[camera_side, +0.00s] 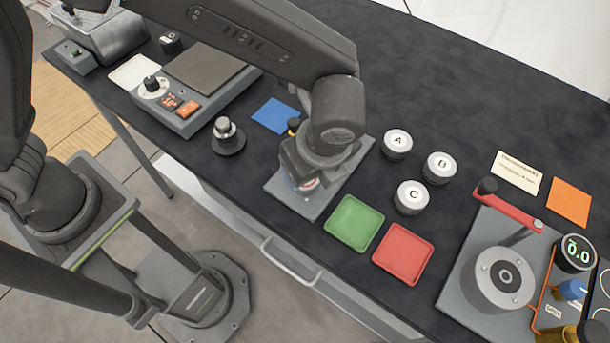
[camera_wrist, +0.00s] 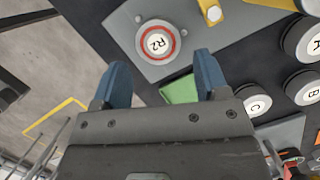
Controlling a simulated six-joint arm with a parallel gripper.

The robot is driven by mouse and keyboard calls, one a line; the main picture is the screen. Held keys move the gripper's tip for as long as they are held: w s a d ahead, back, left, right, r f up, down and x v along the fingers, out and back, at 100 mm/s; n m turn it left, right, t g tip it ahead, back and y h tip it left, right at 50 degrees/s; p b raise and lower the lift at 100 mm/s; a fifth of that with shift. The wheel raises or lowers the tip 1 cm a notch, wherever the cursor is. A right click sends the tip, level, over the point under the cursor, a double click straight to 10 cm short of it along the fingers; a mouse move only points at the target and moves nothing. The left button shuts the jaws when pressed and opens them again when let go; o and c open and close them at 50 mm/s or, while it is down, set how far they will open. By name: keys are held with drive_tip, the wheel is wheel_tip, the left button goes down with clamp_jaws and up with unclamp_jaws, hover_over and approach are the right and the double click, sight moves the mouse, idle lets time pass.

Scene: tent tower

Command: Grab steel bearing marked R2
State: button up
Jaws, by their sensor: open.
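The bearing marked R2 (camera_wrist: 157,42) shows in the wrist view as a round pale face inside a red ring, on a grey plate (camera_wrist: 125,27). In the side view only a sliver of the bearing (camera_side: 309,185) shows under my gripper (camera_side: 303,180). The plate (camera_side: 285,192) lies on the dark table there. In the wrist view my gripper (camera_wrist: 160,60) has its two blue fingers wide apart, with nothing between them. The bearing is just beyond the fingertips, roughly centred between them. The gap in height cannot be judged well.
Round pieces marked A (camera_side: 397,142), B (camera_side: 439,167) and C (camera_side: 411,197) stand right of the plate. Green (camera_side: 354,223) and red (camera_side: 403,254) trays lie in front. A grey device (camera_side: 500,275) is at right.

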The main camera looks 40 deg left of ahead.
drive_tip(key=x, duration=0.4)
drive_tip(key=shift+a+f, duration=0.15)
drive_tip(key=shift+f, duration=0.15)
drive_tip(key=c, duration=0.9)
drive_tip(key=shift+o, duration=0.2)
drive_tip(key=shift+r, duration=0.1)
drive_tip(key=shift+r, duration=0.1)
